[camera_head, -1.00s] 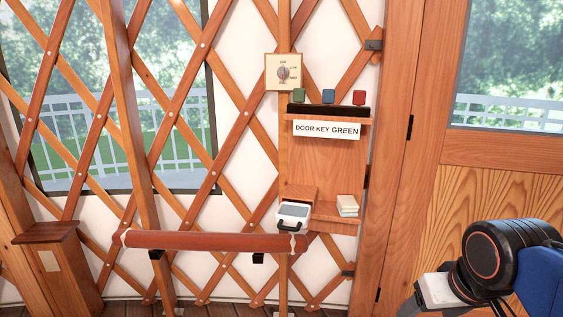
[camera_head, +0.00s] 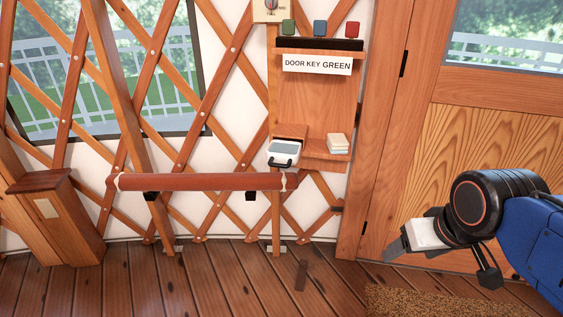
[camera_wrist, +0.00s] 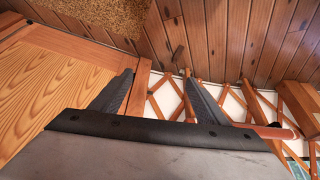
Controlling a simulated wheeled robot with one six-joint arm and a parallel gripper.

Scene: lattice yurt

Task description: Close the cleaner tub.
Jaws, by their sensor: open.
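A small white tub-like box (camera_head: 284,148) with a grey top panel and a black handle sits at the lower left of the wooden shelf unit in the head view. It looks like the cleaner tub; at this size I cannot tell how its lid stands. My gripper (camera_head: 398,248) is at the right of the head view, well apart from the box, in front of the wooden door. In the wrist view, my gripper (camera_wrist: 157,82) has its two dark fingers spread apart with nothing between them. I cannot make out the box in the wrist view.
A red-brown horizontal rail (camera_head: 200,182) runs left of and just below the box. The shelf unit (camera_head: 305,100) holds green, blue and red blocks on top, a "DOOR KEY GREEN" sign and a small pale stack (camera_head: 337,143). The plank floor (camera_head: 210,280) in front is mostly clear.

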